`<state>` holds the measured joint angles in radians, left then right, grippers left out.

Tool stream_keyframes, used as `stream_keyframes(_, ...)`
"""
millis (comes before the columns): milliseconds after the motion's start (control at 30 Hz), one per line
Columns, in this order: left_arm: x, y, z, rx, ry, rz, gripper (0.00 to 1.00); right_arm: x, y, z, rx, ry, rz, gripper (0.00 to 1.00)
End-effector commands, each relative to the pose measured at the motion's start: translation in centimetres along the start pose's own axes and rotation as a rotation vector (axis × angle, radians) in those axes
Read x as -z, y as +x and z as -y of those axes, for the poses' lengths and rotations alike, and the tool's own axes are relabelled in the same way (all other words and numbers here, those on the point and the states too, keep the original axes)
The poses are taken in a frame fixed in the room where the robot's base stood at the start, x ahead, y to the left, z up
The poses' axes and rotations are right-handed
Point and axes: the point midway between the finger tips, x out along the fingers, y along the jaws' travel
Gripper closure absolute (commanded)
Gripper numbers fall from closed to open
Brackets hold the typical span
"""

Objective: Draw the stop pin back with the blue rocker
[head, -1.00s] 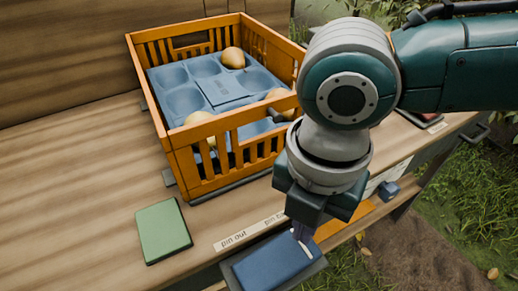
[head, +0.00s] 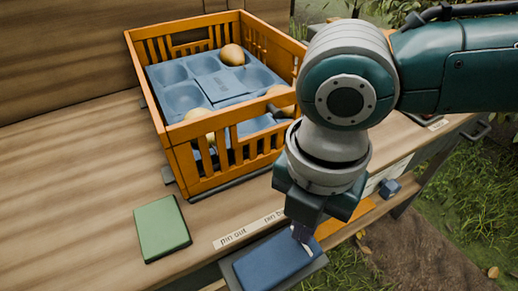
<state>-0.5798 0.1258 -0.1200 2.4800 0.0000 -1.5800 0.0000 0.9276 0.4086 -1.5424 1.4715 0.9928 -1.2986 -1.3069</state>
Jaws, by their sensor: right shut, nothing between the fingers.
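The blue rocker (head: 268,264) is a flat blue paddle on a grey plate at the bottom of the head view, along the bench's front edge. My right gripper (head: 303,236) points down at the rocker's right end, under the printed strip. Its fingers are shut with nothing between them. The tips look to be at or just over the rocker's surface; I cannot tell whether they press on it. The stop pin is not clearly visible. My left gripper is out of view.
An orange crate (head: 207,128) holds a blue tray (head: 213,88) and several pears. A green pad (head: 162,228) lies at the left. A small blue block (head: 390,187) sits at the right.

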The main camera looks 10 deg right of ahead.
Motion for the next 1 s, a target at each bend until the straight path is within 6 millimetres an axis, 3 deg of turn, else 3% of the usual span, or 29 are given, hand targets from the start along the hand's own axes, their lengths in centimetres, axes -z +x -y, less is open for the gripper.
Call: stream_keyframes(1000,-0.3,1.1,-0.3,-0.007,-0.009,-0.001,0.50,0.0,1.6,0.0,0.000,0.000,0.000,1.00)
